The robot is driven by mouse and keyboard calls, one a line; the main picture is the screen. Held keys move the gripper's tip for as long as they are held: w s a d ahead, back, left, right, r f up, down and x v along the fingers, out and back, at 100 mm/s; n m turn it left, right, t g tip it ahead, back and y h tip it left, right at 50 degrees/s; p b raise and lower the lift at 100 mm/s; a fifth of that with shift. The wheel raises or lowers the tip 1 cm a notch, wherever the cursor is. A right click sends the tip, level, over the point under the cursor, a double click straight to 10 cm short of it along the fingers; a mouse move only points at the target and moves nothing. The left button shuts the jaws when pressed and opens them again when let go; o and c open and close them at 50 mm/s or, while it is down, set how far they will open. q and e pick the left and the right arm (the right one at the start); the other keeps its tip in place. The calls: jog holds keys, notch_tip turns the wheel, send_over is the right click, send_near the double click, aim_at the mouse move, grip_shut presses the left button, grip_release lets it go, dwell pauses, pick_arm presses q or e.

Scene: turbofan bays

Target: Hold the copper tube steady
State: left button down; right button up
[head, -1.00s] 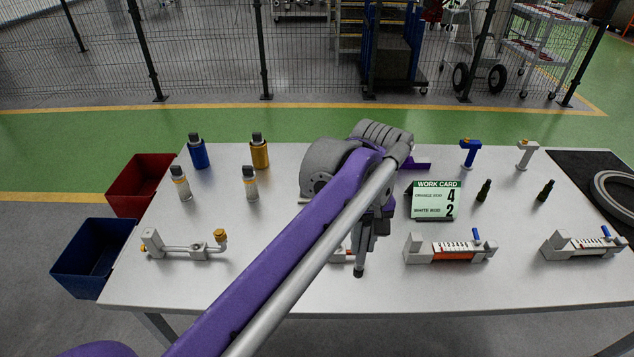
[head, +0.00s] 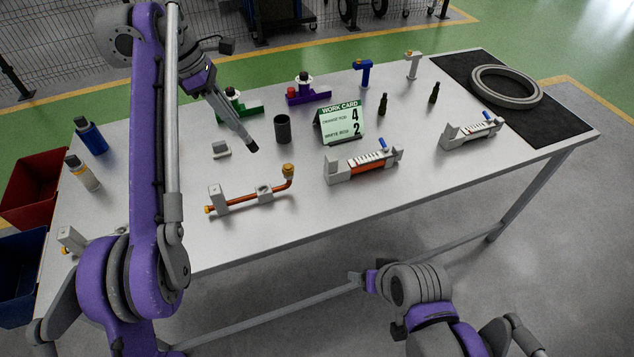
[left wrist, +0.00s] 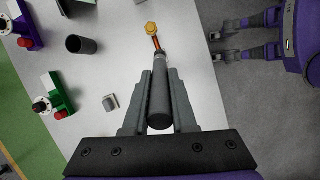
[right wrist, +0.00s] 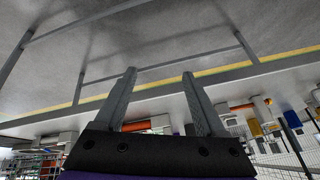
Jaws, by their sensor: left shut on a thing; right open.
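The copper tube (head: 240,200) lies in two grey clamps near the table's front edge, with its right end bent up to a brass nut (head: 288,169). In the left wrist view the nut (left wrist: 151,28) and a short piece of tube show; the rest is hidden. My left gripper (head: 247,143) is shut on a dark grey cylinder (left wrist: 160,105), above the table behind the tube and apart from it. My right gripper (right wrist: 159,74) is open and empty, in front of the table and below its top.
A dark cup (head: 283,128), a work card (head: 341,124) and a small grey block (head: 221,149) stand behind the tube. A fixture with an orange part (head: 361,165) is to its right. Bottles (head: 90,136) stand at the left. The front strip of the table is clear.

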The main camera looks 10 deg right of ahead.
jog(key=w+a+m+y, duration=0.3)
jog(key=w+a+m, duration=0.2)
jog(key=w+m, duration=0.1)
jog(key=m+t+y, duration=0.4)
jog(key=m+y, duration=0.2)
jog(key=m, duration=0.6)
send_near(293, 175)
jog(key=s+f, duration=0.1)
jog(key=s, duration=0.1)
jog(key=s+a+f, duration=0.1)
jog(key=s, duration=0.1)
jog(key=s+f, duration=0.1)
jog(key=s, duration=0.1)
jog(key=shift+s+a+f, duration=0.2)
jog(key=shift+f, duration=0.2)
jog(key=w+m+t, duration=0.1)
jog(key=w+d+m+t+y, duration=0.1)
jog(key=m, duration=0.1)
jog(key=w+m, duration=0.1)
jog(key=m, duration=0.1)
jog(key=shift+d+r+t, duration=0.1)
jog(key=shift+d+t, duration=0.2)
jog(key=shift+t, duration=0.1)
jog(key=m, duration=0.1)
jog(key=w+d+m+t+y, duration=0.1)
jog(key=shift+m, duration=0.4)
jog(key=x, duration=1.1)
jog(key=shift+w+a+r, duration=0.15)
jog(key=shift+w+a, duration=0.1)
jog(key=shift+w, duration=0.05)
